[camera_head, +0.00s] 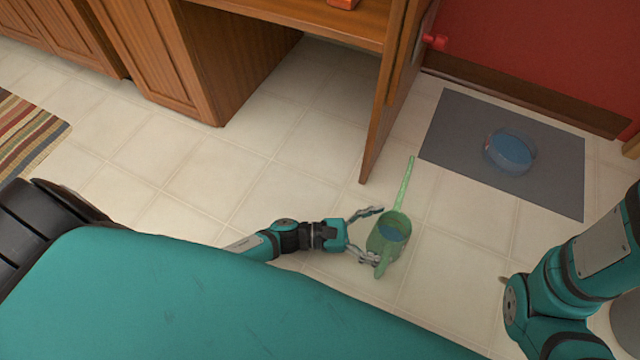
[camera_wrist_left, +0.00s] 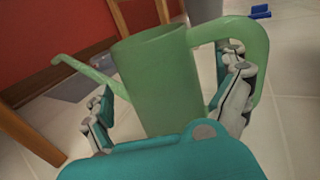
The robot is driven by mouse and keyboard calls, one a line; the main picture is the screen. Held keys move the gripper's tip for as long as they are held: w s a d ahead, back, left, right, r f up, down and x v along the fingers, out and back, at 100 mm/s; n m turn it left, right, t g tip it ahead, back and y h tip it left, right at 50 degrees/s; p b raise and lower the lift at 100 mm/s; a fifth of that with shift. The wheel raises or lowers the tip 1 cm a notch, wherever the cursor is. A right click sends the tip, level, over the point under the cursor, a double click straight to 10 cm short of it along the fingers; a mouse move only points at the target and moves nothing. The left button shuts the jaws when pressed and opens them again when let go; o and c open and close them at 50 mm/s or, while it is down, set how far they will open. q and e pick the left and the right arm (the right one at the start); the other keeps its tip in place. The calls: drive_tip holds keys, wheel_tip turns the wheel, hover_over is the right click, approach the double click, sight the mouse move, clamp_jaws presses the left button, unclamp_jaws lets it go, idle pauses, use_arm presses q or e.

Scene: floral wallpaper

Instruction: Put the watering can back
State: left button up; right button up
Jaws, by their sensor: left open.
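My left gripper (camera_head: 377,236) is open beside the can, one finger on the spout side and one near the handle. In the left wrist view the can (camera_wrist_left: 160,85) fills the space between the open fingers (camera_wrist_left: 170,103). The right finger overlaps the handle; contact is unclear. My right arm shows at the right edge, its gripper out of sight.
A grey mat (camera_head: 465,125) with a clear bowl of water (camera_head: 511,152) lies by the red wall. A wooden desk (camera_head: 310,22) with a side panel (camera_head: 385,110) stands behind the can. A striped rug (camera_head: 25,135) is at far left. The floor between is clear.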

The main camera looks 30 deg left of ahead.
use_arm(q)
drive_tip(key=p+v, duration=0.4)
drive_tip(key=v, duration=0.9)
drive_tip(key=shift+s+f, duration=0.1)
drive_tip(key=shift+s, duration=0.2)
drive_tip(key=shift+s+a, duration=0.35)
drive_tip(key=shift+a, duration=0.3)
